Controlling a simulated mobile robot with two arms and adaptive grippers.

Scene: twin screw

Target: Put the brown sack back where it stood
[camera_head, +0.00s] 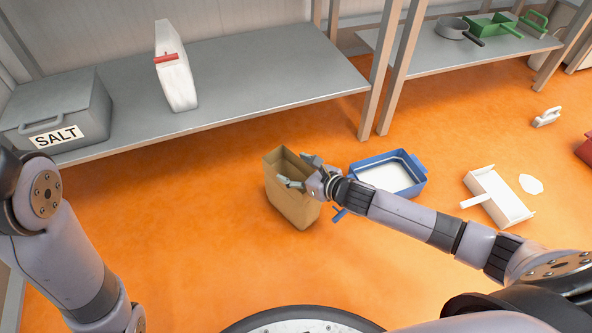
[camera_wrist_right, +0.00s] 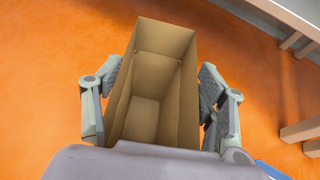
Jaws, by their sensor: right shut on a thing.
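The brown sack (camera_head: 290,203) is an upright, open-topped box-like bag, in the middle of the head view in front of the grey shelf. My right gripper (camera_head: 303,172) is shut on its upper part. In the right wrist view the sack (camera_wrist_right: 150,95) shows its empty inside, and the fingers of my right gripper (camera_wrist_right: 157,108) press on its two opposite sides. I cannot tell whether its bottom touches the orange floor. My left arm comes in at the left of the head view, but its gripper is out of view.
A blue tray (camera_head: 417,183) with white contents stands right of the sack. Floor left of the sack is clear.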

